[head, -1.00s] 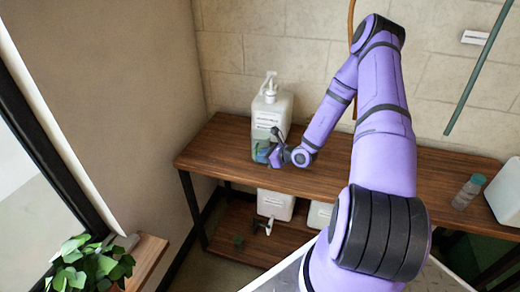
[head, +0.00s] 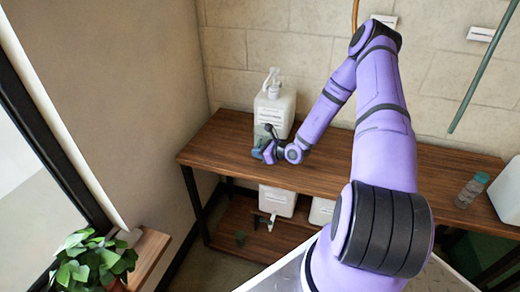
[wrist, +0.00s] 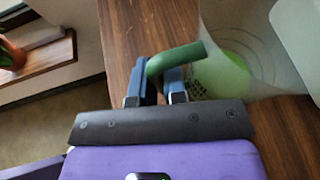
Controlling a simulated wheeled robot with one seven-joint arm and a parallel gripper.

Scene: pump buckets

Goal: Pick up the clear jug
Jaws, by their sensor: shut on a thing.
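The clear jug (wrist: 228,45) is a see-through vessel with a green handle (wrist: 178,57), at the upper right in the wrist view. My gripper (wrist: 160,82) has its two fingers on either side of the handle's lower end and is shut on it. In the head view my gripper (head: 262,152) is at the front of the wooden counter, before the white pump bottle (head: 274,108). It hides most of the jug there. I cannot tell whether the jug's base touches the counter.
The wooden counter (head: 345,168) is mostly clear. A small clear bottle with a teal cap (head: 472,190) and a white container (head: 508,192) stand at its right. White canisters (head: 277,201) sit on the lower shelf. A potted plant (head: 92,262) is at the lower left.

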